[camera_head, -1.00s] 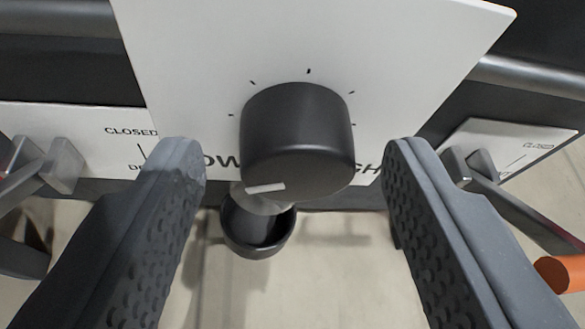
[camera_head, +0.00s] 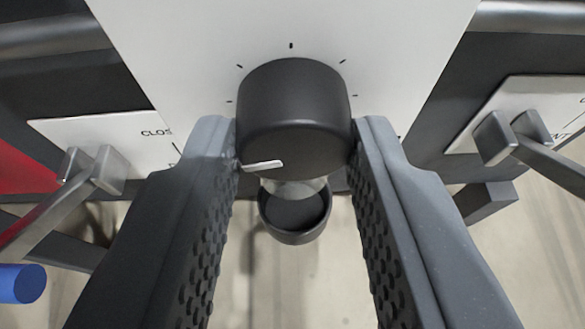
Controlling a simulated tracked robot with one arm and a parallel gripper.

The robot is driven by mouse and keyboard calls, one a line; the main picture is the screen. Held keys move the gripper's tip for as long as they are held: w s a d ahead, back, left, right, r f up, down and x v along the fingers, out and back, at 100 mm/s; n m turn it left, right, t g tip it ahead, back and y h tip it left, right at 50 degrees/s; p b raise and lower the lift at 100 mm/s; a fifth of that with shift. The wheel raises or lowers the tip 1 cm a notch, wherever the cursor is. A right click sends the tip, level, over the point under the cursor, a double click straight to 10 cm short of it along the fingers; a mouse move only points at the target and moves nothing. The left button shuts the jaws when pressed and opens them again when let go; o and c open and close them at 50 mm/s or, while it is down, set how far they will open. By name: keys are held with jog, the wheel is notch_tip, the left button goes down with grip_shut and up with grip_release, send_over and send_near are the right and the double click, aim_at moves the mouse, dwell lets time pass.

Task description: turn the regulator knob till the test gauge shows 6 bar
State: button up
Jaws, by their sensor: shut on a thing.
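The regulator knob (camera_head: 295,105) is a black cylinder standing out from a white panel (camera_head: 200,40) with tick marks around it. Its white pointer line (camera_head: 262,166) is at the lower left of its face. My gripper (camera_head: 295,140) is shut on the knob, with one finger against its left side and one against its right. The fingers hide the panel's lettering beside the knob. The test gauge is not in view.
A small black cup-shaped part (camera_head: 295,212) hangs below the knob. Another metal lever (camera_head: 545,150) is at the right. A red surface (camera_head: 22,165) shows at far left.

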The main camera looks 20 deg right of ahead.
jog(key=m+y, duration=0.1)
jog(key=m, duration=0.1)
jog(key=shift+s+d+f+m+t+y, duration=0.1)
jog(key=shift+d+m+t+y, duration=0.15)
jog(key=shift+m+t+y, duration=0.15)
jog(key=shift+f+m, duration=0.1)
jog(key=shift+m, duration=0.2)
jog(key=m+y+b, duration=0.1)
jog(key=m, duration=0.1)
jog(key=m+t+y+b, duration=0.1)
jog(key=shift+s+d+m+y, duration=0.1)
jog(key=shift+d+m+y, duration=0.05)
jog(key=shift+m+y, duration=0.2)
jog(key=shift+m+t+y, duration=0.35)
jog(key=shift+m+t, duration=0.35)
jog(key=shift+m, duration=0.35)
jog(key=shift+f+m, duration=0.15)
jog(key=shift+m, duration=0.55)
jog(key=m+t+y+p, duration=0.1)
jog(key=m+t, duration=0.1)
jog(key=m, duration=0.1)
jog(key=shift+m, duration=0.3)
jog(key=shift+d, duration=0.1)
